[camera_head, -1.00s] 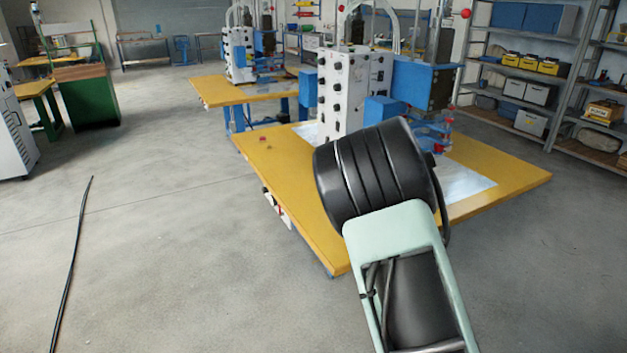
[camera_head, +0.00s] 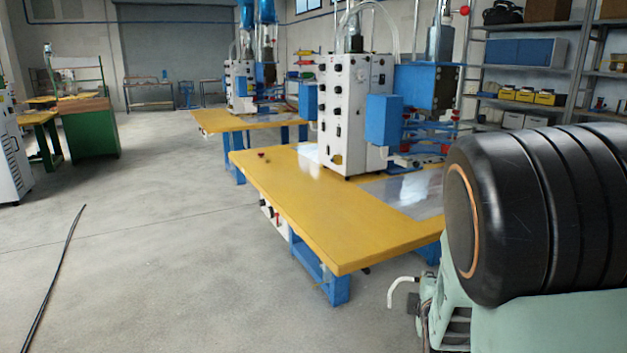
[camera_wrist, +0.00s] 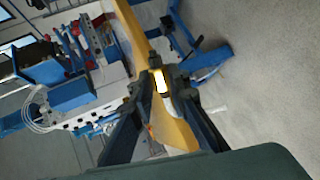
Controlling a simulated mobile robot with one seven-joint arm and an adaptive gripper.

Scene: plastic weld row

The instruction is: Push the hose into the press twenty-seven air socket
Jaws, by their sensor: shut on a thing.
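My gripper (camera_head: 418,302) is low at the right in the head view, below the near corner of the yellow table and partly hidden by my arm. A bent white tube (camera_head: 400,287), which looks like the hose end, sticks out from it to the left. In the wrist view my gripper (camera_wrist: 160,86) is shut on a small bright white piece (camera_wrist: 160,81). The nearest press (camera_head: 345,105) is a white cabinet with black knobs and blue parts on the table. No number is readable, and I cannot make out the air socket for sure.
The yellow table (camera_head: 310,215) stands on blue legs, with a small white panel (camera_head: 268,212) under its left edge. A second press table (camera_head: 225,121) stands behind. A black cable (camera_head: 52,280) lies on the floor at left. Shelves (camera_head: 540,55) stand at right; the left floor is open.

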